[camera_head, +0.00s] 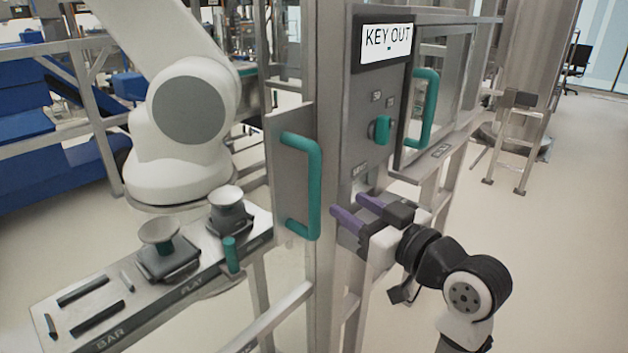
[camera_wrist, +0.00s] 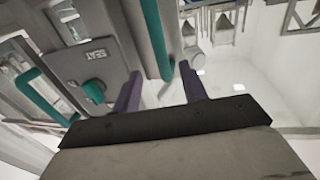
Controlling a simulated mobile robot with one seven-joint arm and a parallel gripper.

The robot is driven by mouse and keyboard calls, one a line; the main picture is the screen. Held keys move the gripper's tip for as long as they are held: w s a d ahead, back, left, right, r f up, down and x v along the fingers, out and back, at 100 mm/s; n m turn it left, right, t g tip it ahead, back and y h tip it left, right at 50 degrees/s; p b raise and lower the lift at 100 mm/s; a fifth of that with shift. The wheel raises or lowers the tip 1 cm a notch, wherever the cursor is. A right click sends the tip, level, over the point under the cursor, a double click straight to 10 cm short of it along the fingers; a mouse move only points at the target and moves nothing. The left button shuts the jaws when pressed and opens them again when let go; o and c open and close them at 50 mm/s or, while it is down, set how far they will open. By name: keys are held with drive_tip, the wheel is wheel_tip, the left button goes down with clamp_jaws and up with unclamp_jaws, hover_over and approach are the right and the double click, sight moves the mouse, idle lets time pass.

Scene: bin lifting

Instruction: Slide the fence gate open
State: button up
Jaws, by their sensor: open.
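The gate is a grey metal panel (camera_head: 287,160) beside the upright post in the head view, with a tall teal handle (camera_head: 315,185). The handle also shows in the wrist view (camera_wrist: 155,38), running down toward the gap between my fingers. My gripper (camera_head: 349,205) has two purple fingers pointing left toward the post, just right of the handle's lower half. In the wrist view my gripper (camera_wrist: 160,72) has its fingers apart, with nothing clearly held. I cannot tell whether the handle lies between the fingertips or beyond them.
A control box with a teal knob (camera_head: 380,130) and a "KEY OUT" sign (camera_head: 387,42) stands right of the post. A second teal handle (camera_head: 424,105) is on the cabinet door. A bench (camera_head: 60,312) with fixtures and a white robot arm (camera_head: 190,120) stand left.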

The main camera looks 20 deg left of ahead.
sight(319, 185)
drive_tip(key=p+x, duration=0.2)
drive_tip(key=x, duration=0.9)
drive_tip(key=shift+w+a+p, duration=0.1)
drive_tip(key=shift+w+p, duration=0.05)
drive_tip(key=shift+p, duration=0.15)
clamp_jaws()
